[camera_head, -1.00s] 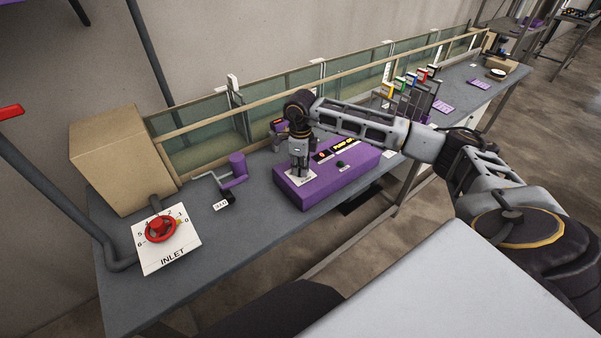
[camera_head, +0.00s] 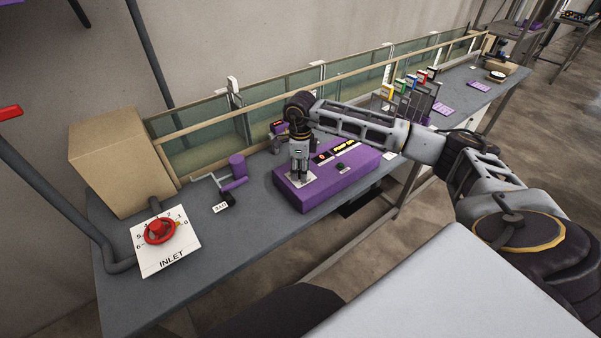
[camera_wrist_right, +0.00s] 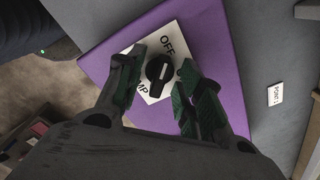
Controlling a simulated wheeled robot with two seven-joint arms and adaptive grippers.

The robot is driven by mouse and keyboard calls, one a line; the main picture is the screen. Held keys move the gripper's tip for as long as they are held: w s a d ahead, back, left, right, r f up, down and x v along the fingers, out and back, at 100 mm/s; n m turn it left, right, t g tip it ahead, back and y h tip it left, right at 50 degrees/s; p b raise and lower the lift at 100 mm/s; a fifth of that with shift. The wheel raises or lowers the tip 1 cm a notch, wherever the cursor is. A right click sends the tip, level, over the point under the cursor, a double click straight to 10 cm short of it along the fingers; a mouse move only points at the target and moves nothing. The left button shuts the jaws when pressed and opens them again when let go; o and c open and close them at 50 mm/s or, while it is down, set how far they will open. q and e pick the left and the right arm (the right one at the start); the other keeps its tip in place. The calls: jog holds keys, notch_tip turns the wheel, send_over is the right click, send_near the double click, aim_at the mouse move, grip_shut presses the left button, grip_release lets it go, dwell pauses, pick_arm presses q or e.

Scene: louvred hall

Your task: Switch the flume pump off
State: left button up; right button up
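The purple pump box (camera_head: 345,182) stands on the grey bench, with a dark display strip and a small dark knob on top. A white plate (camera_head: 305,183) lies at its left end. In the right wrist view the plate (camera_wrist_right: 171,45) reads "OFF" and partly "MP", and carries a black rotary knob (camera_wrist_right: 157,69) with a pale mark. My right gripper (camera_head: 299,175) points down over this plate. In the wrist view its green-padded fingertips (camera_wrist_right: 160,80) are apart, one on each side of the knob; I cannot tell whether they touch it. My left gripper is out of view.
A red inlet wheel (camera_head: 160,231) on a white plate and a cardboard-coloured box (camera_head: 120,160) are at the left. A purple crank (camera_head: 236,172) stands left of the pump box. The glass-walled flume (camera_head: 205,134) runs behind. Coloured-tab gates (camera_head: 410,98) stand farther right.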

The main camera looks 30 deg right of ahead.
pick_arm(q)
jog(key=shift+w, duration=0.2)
pick_arm(e)
jog(key=shift+r, duration=0.2)
jog(key=shift+r+p, duration=0.45)
jog(key=shift+r, duration=0.15)
jog(key=shift+r+p, duration=1.45)
jog(key=shift+r, duration=1.3)
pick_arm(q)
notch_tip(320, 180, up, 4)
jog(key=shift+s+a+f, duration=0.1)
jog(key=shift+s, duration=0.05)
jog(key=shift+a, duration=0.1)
pick_arm(e)
notch_tip(320, 180, up, 12)
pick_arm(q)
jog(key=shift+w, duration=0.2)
pick_arm(e)
jog(key=shift+o, duration=0.2)
